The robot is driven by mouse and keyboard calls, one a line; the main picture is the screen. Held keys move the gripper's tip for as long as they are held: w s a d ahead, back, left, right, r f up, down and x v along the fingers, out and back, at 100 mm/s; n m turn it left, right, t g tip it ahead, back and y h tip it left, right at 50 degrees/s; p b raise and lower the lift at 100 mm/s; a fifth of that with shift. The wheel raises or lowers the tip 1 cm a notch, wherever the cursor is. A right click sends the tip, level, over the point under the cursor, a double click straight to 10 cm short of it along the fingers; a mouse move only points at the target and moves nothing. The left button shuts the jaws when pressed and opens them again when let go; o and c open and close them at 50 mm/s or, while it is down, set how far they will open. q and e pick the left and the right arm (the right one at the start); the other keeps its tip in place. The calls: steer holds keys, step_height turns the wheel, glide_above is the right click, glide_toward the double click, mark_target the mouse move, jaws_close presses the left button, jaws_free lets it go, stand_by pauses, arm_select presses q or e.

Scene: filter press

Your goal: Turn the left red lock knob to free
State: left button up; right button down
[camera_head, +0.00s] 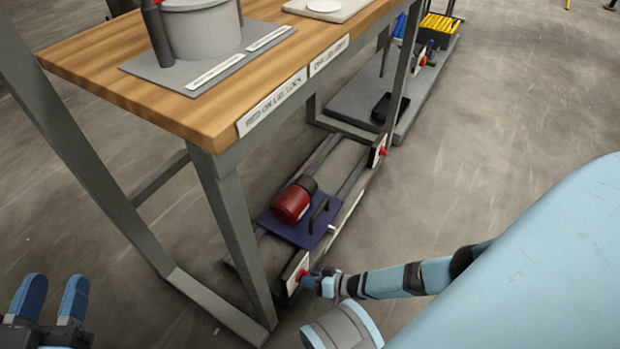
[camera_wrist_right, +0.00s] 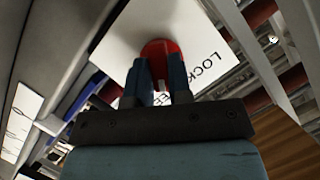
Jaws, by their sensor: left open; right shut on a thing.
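The left red lock knob (camera_head: 301,274) sits on a white plate (camera_head: 293,270) at the near end of the low frame under the bench. My right gripper (camera_head: 309,280) reaches it from the right and is shut on it. In the right wrist view the round red knob (camera_wrist_right: 159,47) shows between and behind the two fingers (camera_wrist_right: 160,88), against the white plate with the word "LOCK" and a partly hidden second word. The knob's exact turn angle is hidden by the fingers. My left gripper (camera_head: 53,300) is open and empty, low at the far left.
A blue plate (camera_head: 290,232) with a red cylinder (camera_head: 291,204) and a handle lies on the low frame. A second red knob (camera_head: 383,151) is at the frame's far end. A wooden bench (camera_head: 110,70) stands above on grey legs. The floor to the right is clear.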

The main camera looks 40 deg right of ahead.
arm_select(q)
steer(key=shift+a+f, duration=0.1)
steer(key=shift+f, duration=0.05)
arm_select(e)
steer(key=c, duration=1)
jaws_free()
steer(key=shift+c, duration=0.2)
arm_select(q)
steer(key=shift+s+d+f+n+g+y+p, duration=0.2)
steer(key=shift+s+d+n+g+p, duration=0.3)
steer(key=shift+n+p, duration=0.55)
steer(key=shift+s+d+f+n+g+y+p, duration=0.1)
steer(key=shift+s+d+f+n+g+p, duration=0.4)
steer(key=shift+p, duration=0.95)
arm_select(e)
steer(key=v, duration=1.3)
steer(key=shift+s+d, duration=0.25)
steer(key=shift+s, duration=0.05)
arm_select(q)
steer(key=shift+s+a+r, duration=0.1)
steer(key=shift+a+r, duration=0.15)
steer(key=shift+r, duration=0.25)
arm_select(e)
steer(key=shift+r, duration=0.1)
